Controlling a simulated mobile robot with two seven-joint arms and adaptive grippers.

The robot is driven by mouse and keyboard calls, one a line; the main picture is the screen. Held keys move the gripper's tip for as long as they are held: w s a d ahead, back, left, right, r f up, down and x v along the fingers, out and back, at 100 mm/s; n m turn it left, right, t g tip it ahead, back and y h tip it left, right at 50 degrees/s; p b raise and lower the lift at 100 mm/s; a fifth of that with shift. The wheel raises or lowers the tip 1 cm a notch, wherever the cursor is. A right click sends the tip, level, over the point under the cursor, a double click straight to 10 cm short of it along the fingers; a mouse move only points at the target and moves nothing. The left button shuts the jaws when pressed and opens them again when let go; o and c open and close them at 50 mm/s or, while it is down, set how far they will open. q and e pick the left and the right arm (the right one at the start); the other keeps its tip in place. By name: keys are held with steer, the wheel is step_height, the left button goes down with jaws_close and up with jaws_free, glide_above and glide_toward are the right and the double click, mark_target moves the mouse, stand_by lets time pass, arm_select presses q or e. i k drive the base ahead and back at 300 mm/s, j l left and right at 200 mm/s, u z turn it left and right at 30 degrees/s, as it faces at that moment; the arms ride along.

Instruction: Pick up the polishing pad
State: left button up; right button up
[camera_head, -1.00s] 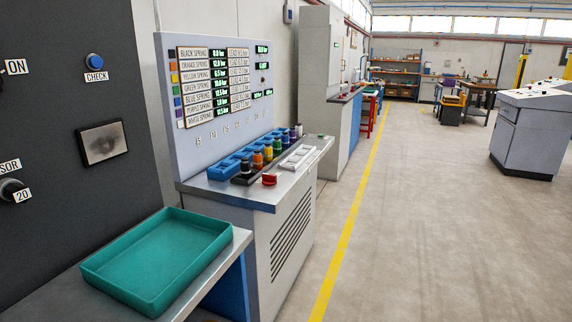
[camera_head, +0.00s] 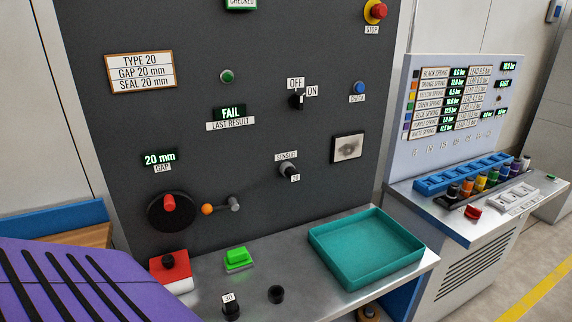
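A bright green block (camera_head: 238,258) with a paler lower edge lies on the grey metal shelf (camera_head: 308,254) below the dark panel. It is the thing most like a polishing pad, but no label shows, so I cannot be sure. A square metal plate (camera_head: 348,148) with a dark smudge is set in the panel above the teal tray. Neither of my grippers is in view.
An empty teal tray (camera_head: 318,246) sits at the shelf's right. A crank (camera_head: 169,203) sticks out of the panel. A purple slotted surface (camera_head: 70,290) fills the lower left.

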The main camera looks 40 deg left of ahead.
mark_target(238, 259)
steer(key=u, duration=1.75)
steer(key=k+l+u, duration=0.1)
steer(key=l+u, duration=0.25)
